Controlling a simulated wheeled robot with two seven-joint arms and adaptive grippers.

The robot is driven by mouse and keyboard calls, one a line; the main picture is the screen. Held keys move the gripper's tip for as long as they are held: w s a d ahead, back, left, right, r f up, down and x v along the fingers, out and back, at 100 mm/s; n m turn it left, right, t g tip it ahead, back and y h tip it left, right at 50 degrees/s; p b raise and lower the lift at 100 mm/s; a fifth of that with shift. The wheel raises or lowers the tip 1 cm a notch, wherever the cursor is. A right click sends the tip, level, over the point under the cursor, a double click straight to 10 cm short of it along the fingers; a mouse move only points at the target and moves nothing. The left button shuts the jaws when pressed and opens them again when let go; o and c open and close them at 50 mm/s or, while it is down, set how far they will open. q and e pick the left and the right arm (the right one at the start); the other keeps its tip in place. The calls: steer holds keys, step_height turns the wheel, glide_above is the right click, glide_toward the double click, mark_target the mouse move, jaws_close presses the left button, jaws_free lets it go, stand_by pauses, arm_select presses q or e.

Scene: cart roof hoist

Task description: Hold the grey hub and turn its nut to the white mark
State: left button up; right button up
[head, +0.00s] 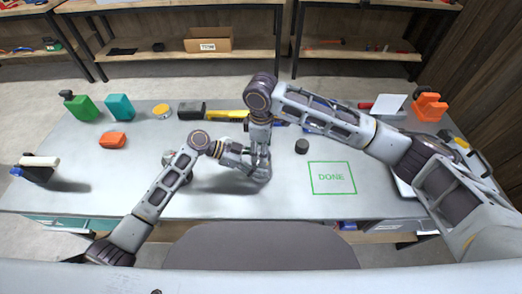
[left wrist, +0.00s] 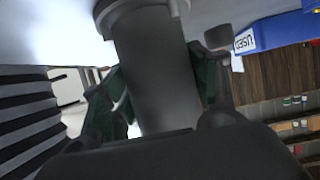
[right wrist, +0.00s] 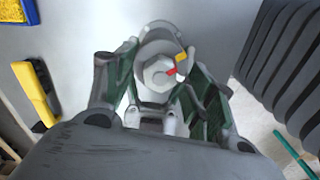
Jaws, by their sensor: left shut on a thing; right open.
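The grey hub (left wrist: 155,70) is an upright cylinder in the left wrist view. My left gripper (left wrist: 158,100) is shut on it, a green-padded finger on each side. In the right wrist view the hub's top carries a pale hex nut (right wrist: 157,73). A red mark (right wrist: 171,72) is on the nut's edge. A white mark (right wrist: 180,79) and a yellow mark (right wrist: 181,57) lie close by on the right. My right gripper (right wrist: 160,95) is open, its fingers apart on either side of the nut. In the head view my arms mostly hide the hub.
A green DONE square (head: 332,178) lies right of the grippers, with a small dark cylinder (head: 302,146) behind it. Green and teal containers, an orange block (head: 112,140) and a yellow tool or bin (head: 227,115) stand to the left and back.

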steer(key=shift+n, duration=0.7)
steer(key=c, duration=0.9)
steer(key=shift+m, duration=2.3)
